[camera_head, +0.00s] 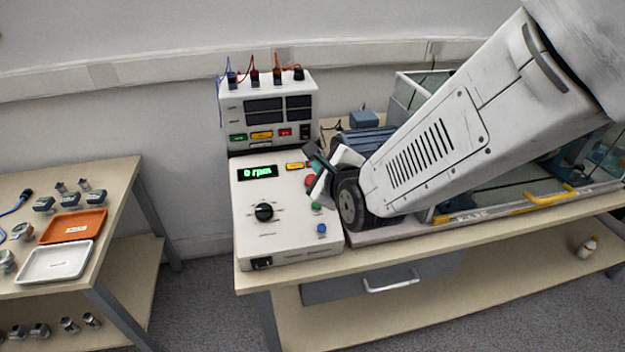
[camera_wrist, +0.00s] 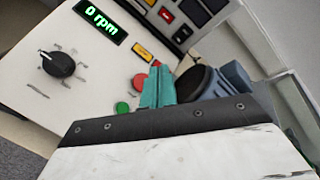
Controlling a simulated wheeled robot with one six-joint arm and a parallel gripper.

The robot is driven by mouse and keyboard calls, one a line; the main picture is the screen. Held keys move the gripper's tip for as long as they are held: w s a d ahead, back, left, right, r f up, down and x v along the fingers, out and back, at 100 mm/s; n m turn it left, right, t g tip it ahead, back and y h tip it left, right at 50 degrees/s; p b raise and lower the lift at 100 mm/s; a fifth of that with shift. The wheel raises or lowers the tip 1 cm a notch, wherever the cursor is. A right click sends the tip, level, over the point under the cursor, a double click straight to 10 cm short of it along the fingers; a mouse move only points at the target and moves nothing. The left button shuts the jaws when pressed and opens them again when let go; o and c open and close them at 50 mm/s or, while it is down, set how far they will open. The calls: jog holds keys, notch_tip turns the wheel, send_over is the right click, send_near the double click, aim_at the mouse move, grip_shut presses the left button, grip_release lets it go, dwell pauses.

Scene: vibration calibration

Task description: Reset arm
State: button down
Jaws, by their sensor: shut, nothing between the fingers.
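My gripper (camera_head: 319,170) hangs over the right part of the white control box in the head view. In the wrist view the teal fingers of my gripper (camera_wrist: 158,87) are together, with nothing between them. They appear in front of the red and green buttons, and I cannot tell whether they touch the panel. The control box (camera_head: 250,222) has a green display (camera_head: 257,172) reading 0 rpm, and the display also shows in the wrist view (camera_wrist: 101,20). A black knob (camera_head: 264,212) and a blue button (camera_head: 322,229) sit lower on the panel.
A second instrument (camera_head: 268,104) with plugged leads stands behind the control box. A blue motor (camera_head: 360,140) and a clear guarded enclosure with a yellow handle (camera_head: 550,195) are to the right, partly behind my arm. A side table at left holds an orange tray (camera_head: 73,226) and a white tray (camera_head: 54,262).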

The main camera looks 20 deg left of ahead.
jog(key=s+d+f+n+g, duration=0.1)
jog(key=f+n, duration=0.1)
jog(key=s+f+n+g+h, duration=0.1)
jog(key=f+n, duration=0.1)
jog(key=s+d+f+n+g+h, duration=0.1)
jog(key=s+f+n, duration=0.1)
jog(key=n, duration=0.1)
jog(key=shift+d+f+g, duration=0.2)
jog(key=shift+d+g, duration=0.1)
jog(key=shift+g, duration=0.1)
jog(key=s+d+r+n+g+h, duration=0.2)
jog(key=s+d+r, duration=0.3)
jog(key=d, duration=0.8)
jog(key=s+d+r+n+g+h, duration=0.1)
jog(key=s+d+r+n+h, duration=0.1)
jog(key=s+d+r+n, duration=0.3)
jog(key=s+d+r+n+g+h, duration=0.2)
jog(key=s+d, duration=0.8)
jog(key=d, duration=1.3)
notch_tip(320, 180, up, 3)
jog(key=shift+s+f+n+g+h, duration=0.1)
jog(key=shift+s+n+g+h, duration=0.25)
jog(key=shift+n+h, duration=0.4)
